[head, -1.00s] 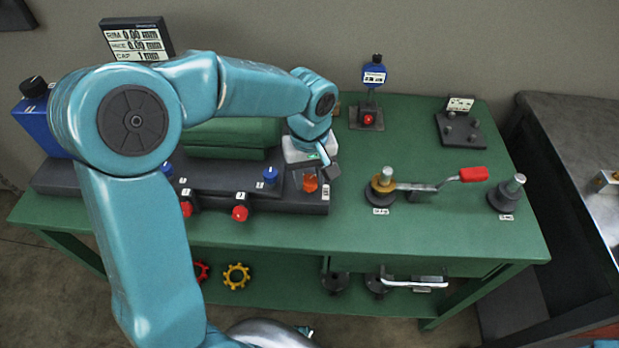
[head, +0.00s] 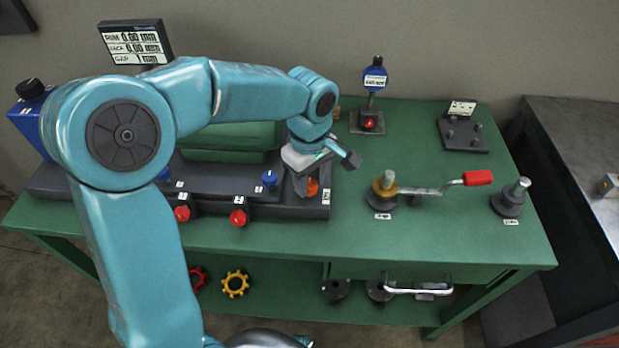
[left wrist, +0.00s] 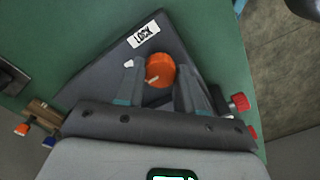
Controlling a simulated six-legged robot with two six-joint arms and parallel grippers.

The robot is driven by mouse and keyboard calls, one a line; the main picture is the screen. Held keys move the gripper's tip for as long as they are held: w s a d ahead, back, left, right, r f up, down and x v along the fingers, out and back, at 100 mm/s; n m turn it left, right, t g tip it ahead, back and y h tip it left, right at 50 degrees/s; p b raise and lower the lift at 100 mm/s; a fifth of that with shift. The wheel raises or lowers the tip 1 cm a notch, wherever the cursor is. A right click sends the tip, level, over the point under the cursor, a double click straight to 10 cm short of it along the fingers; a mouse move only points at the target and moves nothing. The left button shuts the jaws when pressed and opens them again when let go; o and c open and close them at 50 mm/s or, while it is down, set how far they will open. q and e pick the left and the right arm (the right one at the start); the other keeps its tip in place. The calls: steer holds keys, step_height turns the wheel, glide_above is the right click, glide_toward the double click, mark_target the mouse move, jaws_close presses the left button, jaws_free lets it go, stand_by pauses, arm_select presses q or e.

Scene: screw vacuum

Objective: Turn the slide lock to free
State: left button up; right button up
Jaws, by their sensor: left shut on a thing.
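The slide lock is an orange round knob (head: 312,187) on the right end of the dark slide base (head: 290,208), beside a small white label. In the head view my left gripper (head: 305,181) comes down over the knob and partly hides it. The left wrist view shows the orange knob (left wrist: 161,72), with a pale pointer mark on its top, between the two fingers of my left gripper (left wrist: 158,78). The gripper is shut on the knob, one finger on each side. My right gripper is not in view.
Blue knobs (head: 269,178) and red knobs (head: 238,217) sit along the base to the left. A blue gauge (head: 375,76) stands behind right. A red-handled lever (head: 478,178) lies to the right. The green table (head: 440,240) is clear at front right.

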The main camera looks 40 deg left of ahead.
mark_target(309, 183)
arm_select(q)
steer(key=shift+w+a+r, duration=0.1)
steer(key=shift+r, duration=0.1)
steer(key=o, duration=1)
steer(key=shift+o, duration=0.2)
steer(key=shift+f, duration=0.1)
step_height(309, 183, up, 16)
steer(key=p, duration=0.2)
steer(key=shift+r+p, duration=0.2)
steer(key=shift+p, duration=0.15)
steer(key=shift+s, duration=0.25)
